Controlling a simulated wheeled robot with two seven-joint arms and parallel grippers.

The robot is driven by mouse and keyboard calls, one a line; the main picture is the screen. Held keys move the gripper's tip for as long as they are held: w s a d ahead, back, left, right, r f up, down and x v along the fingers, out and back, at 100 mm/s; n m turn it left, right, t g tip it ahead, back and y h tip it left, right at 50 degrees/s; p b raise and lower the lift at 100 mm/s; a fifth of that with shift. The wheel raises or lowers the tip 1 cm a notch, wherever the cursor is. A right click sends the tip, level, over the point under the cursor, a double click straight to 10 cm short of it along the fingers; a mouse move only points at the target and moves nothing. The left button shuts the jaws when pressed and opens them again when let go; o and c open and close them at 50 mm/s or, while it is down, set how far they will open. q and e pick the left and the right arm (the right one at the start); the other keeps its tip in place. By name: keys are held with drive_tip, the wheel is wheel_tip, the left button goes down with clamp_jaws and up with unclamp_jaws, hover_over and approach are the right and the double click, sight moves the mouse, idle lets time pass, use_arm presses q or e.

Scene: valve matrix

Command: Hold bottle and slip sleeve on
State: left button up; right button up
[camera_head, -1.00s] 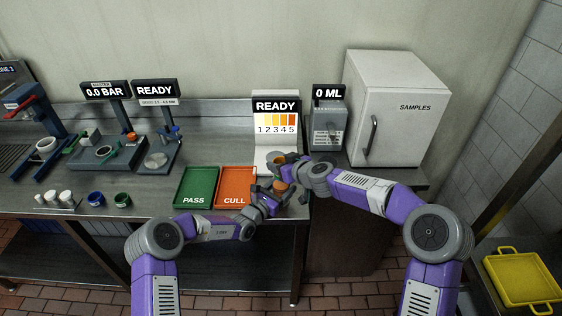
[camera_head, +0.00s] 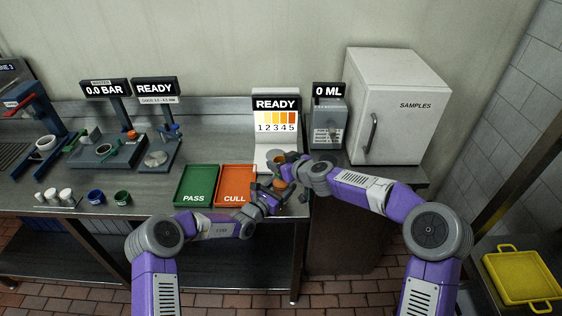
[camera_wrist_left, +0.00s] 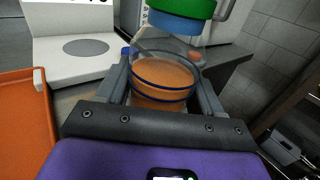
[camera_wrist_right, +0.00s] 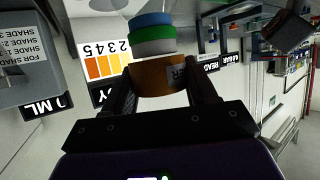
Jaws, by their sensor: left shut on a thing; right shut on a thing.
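My left gripper (camera_wrist_left: 164,80) is shut around a clear vessel with orange contents and dark blue rings (camera_wrist_left: 163,92). The vessel is upright. My right gripper (camera_wrist_right: 160,76) is shut on an orange-brown cylinder (camera_wrist_right: 157,80) with part of a dark label. Green and blue bands (camera_wrist_right: 152,35) extend from its far end. In the left wrist view, this green and blue piece (camera_wrist_left: 180,18) is above the vessel, slightly to the right. Whether they touch is unclear. In the head view, my left gripper (camera_head: 268,194) and right gripper (camera_head: 286,172) are close together, hiding much of both pieces.
The orange CULL tray (camera_head: 236,181) and green PASS tray (camera_head: 196,182) lie left of my grippers. A READY shade-chart stand (camera_head: 275,110), a 0 ML device (camera_head: 328,125) and a white SAMPLES fridge (camera_head: 395,105) stand behind.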

drive_tip(key=shift+f, duration=2.05)
idle(1.5)
drive_tip(key=o, duration=1.2)
drive_tip(key=shift+c, duration=0.2)
drive_tip(key=v, duration=1.2)
use_arm(q)
drive_tip(key=o, duration=1.3)
